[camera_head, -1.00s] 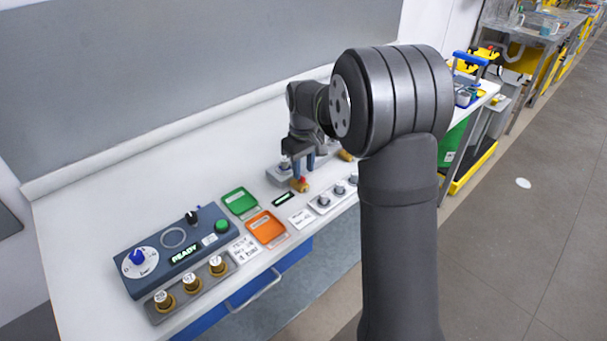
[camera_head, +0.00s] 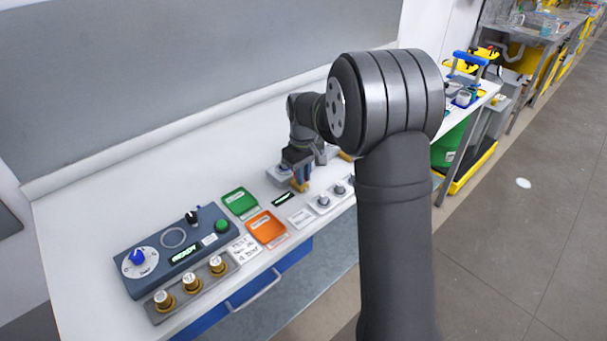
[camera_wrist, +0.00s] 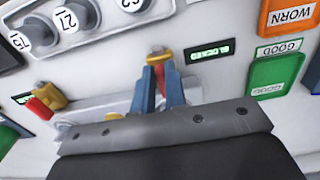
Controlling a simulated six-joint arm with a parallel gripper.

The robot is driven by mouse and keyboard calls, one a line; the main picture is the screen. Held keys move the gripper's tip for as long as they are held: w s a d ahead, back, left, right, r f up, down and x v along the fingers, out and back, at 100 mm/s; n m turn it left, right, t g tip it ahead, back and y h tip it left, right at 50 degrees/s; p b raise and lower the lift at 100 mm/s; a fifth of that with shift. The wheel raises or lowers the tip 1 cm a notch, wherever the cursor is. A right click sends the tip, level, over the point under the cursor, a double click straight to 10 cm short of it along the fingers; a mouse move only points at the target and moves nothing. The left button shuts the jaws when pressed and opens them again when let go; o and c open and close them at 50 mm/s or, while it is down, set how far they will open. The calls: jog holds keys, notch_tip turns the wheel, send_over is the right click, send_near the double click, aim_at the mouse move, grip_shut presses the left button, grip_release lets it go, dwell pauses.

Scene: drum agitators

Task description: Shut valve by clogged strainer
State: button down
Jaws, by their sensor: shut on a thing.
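In the wrist view a valve (camera_wrist: 157,55) with a yellow body and a red handle (camera_wrist: 170,74) stands beside a small display (camera_wrist: 210,52) that appears to read BLOCKED. My gripper (camera_wrist: 160,75) has its blue fingers shut on the red handle. In the head view my gripper (camera_head: 300,180) points down over this valve (camera_head: 300,186) and hides most of it. A second yellow valve with a red handle (camera_wrist: 45,102) stands apart at the left of the wrist view, beside another display (camera_wrist: 22,98). A grey housing (camera_wrist: 95,108) is partly hidden behind my gripper.
A green tray (camera_head: 239,201) and an orange tray (camera_head: 266,228) lie left of my gripper. A rack of grey numbered knobs (camera_head: 324,201) is close in front. A control box (camera_head: 185,251) reading READY and several brass pieces (camera_head: 190,283) stand farther left. The bench behind is clear.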

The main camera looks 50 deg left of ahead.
jog(key=shift+m, duration=0.3)
jog(key=m, duration=0.3)
jog(key=shift+s+a+m, duration=0.1)
jog(key=shift+s+m, duration=0.2)
jog(key=shift+s, duration=0.05)
jog(key=m, duration=0.4)
jog(key=shift+s+a+m, duration=0.2)
jog(key=shift+s+m, duration=0.1)
jog(key=m, duration=0.4)
jog(key=shift+s+a+m, duration=0.2)
jog(key=shift+a+m, duration=0.05)
jog(key=shift+m, duration=0.05)
jog(key=shift+a+m, duration=0.2)
jog(key=shift+m, duration=0.9)
jog(key=shift+a+m, duration=0.15)
jog(key=shift+m, duration=0.95)
jog(key=c, duration=1.5)
grip_release()
jog(key=shift+o, duration=0.2)
jog(key=shift+r, duration=0.1)
